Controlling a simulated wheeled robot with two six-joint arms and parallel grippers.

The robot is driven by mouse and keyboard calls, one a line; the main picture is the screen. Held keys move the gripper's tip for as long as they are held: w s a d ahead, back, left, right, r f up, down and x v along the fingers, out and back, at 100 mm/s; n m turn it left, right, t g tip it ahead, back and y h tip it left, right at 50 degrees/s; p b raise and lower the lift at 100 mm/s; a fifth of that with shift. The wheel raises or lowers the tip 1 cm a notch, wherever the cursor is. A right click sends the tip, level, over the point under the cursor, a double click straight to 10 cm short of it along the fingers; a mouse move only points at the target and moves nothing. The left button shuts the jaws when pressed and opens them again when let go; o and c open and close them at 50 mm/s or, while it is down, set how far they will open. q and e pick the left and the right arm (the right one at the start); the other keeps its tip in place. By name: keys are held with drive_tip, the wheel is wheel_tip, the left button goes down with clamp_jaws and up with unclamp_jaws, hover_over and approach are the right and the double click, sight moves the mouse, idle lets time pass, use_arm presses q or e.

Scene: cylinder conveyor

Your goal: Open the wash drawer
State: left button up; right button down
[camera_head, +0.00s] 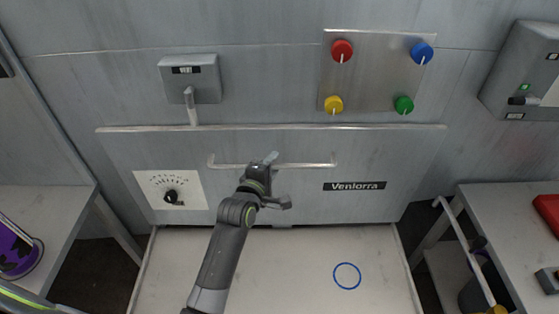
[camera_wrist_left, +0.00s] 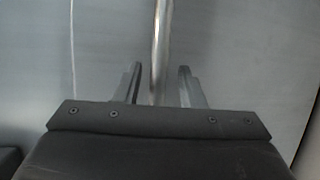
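The wash drawer seems to be the wide grey metal front (camera_head: 300,202) in the middle of the head view, marked "Veniorra". A horizontal bar handle (camera_head: 311,165) runs across its upper part. My left gripper (camera_head: 271,158) is at the middle of this handle. In the left wrist view, the bar (camera_wrist_left: 161,45) passes between the two fingers of my left gripper (camera_wrist_left: 159,85). The fingers stand apart, with a gap on each side of the bar. In the head view the gripper hides a short piece of the handle. My right gripper is not in view.
A dial (camera_head: 171,196) is on the drawer front's left. Above are a lever box (camera_head: 190,78) and a panel with coloured knobs (camera_head: 371,75). A pale surface (camera_head: 290,285) with a blue ring (camera_head: 347,276) lies below. Side tables stand left (camera_head: 35,212) and right (camera_head: 500,215).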

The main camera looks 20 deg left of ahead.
use_arm(q)
drive_tip(key=shift+s+r, duration=0.1)
drive_tip(key=shift+r, duration=0.05)
drive_tip(key=shift+c, duration=0.4)
clamp_jaws()
